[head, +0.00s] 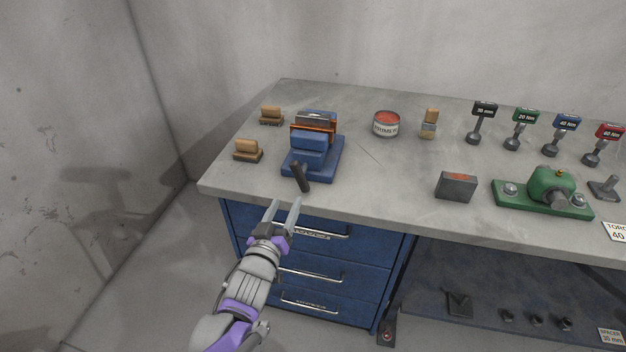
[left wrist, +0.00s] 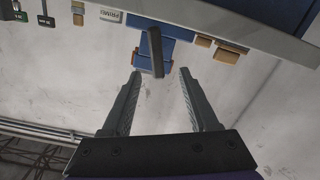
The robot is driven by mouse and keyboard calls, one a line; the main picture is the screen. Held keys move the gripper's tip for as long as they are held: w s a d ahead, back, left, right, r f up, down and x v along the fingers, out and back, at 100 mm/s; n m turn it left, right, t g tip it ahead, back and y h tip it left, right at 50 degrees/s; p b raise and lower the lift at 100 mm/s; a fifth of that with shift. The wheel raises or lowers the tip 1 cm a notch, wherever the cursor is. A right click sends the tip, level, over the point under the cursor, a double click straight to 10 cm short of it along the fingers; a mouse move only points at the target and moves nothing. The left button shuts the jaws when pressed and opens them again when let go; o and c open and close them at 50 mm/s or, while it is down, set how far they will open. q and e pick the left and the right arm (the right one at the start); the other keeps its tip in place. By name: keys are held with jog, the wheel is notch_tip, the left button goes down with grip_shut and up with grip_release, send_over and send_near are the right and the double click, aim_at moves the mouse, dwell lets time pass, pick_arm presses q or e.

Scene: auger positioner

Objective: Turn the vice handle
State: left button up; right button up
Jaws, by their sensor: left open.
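The blue vice (head: 312,150) stands near the left front of the grey workbench, with an orange-edged piece (head: 313,127) in its jaws. Its dark handle (head: 301,177) sticks out from its front toward the bench edge, tilted. My left gripper (head: 283,211) is open and empty in front of the bench edge, just short of the handle. In the left wrist view the handle (left wrist: 156,52) shows ahead, beyond and between the two open fingers (left wrist: 156,75), apart from both. The vice (left wrist: 148,26) is partly hidden behind the handle there. My right gripper is not in view.
Two wooden-handled brushes or blocks (head: 248,151) lie left of the vice. A primer can (head: 386,124) stands to its right. A dark box (head: 456,187) and a green fixture (head: 546,192) are farther right. Blue drawers (head: 310,250) with protruding handles lie below the bench edge, close to my left arm.

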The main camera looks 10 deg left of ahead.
aim_at(298, 178)
pick_arm(q)
jog(key=w, duration=1.1)
jog(key=shift+d+r, duration=0.2)
jog(key=shift+d, duration=0.15)
grip_shut()
